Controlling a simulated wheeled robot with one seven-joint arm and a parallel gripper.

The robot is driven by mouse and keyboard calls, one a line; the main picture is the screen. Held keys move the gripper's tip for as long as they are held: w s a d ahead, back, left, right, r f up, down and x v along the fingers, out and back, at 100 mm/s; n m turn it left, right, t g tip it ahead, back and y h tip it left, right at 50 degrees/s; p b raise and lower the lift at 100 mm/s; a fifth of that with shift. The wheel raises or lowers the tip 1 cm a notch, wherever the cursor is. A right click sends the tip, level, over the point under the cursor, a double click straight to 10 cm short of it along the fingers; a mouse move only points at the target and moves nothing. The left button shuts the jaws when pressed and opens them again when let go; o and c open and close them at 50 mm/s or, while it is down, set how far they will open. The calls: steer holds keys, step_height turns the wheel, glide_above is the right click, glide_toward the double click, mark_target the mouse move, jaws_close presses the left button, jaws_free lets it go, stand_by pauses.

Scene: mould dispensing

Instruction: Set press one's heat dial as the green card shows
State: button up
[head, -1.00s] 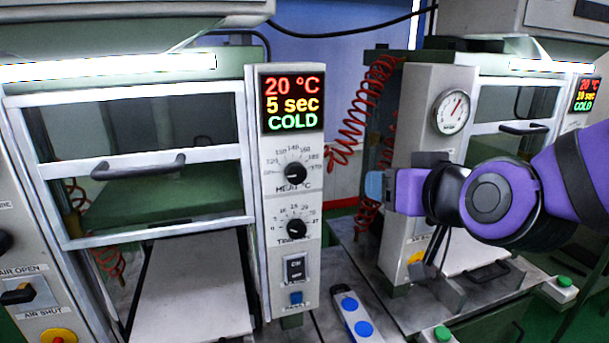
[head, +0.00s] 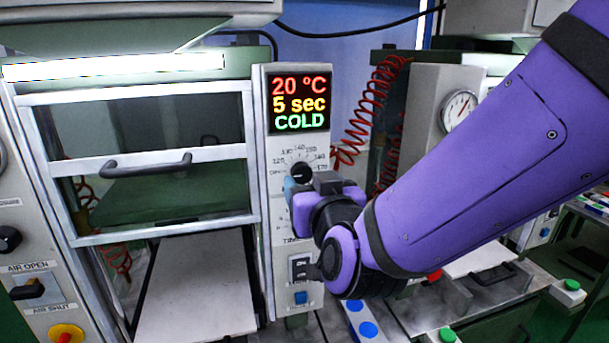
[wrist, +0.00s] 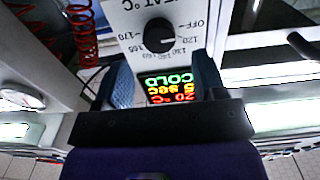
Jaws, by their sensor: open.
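The heat dial (head: 301,170) is a round black knob on the left press's white panel, below its display (head: 299,101), which reads 20 °C, 5 sec, COLD. The dial also shows in the wrist view (wrist: 159,35), with OFF and temperature numbers around it; its pointer setting is too unclear to read. My gripper (head: 298,186) is at the panel just below the dial in the head view. In the wrist view its open, empty jaws (wrist: 165,75) frame the display, apart from the dial. The time dial is hidden behind my gripper. I see no green card.
A rocker switch (head: 300,267) and blue reset button (head: 301,298) sit low on the panel. The press door has a dark handle (head: 147,166). A red coiled hose (head: 372,100) hangs to the right, near a second press with a round gauge (head: 459,110).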

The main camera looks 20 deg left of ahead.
mark_target(303, 173)
steer(key=shift+x, duration=2.35)
steer(key=c, duration=0.9)
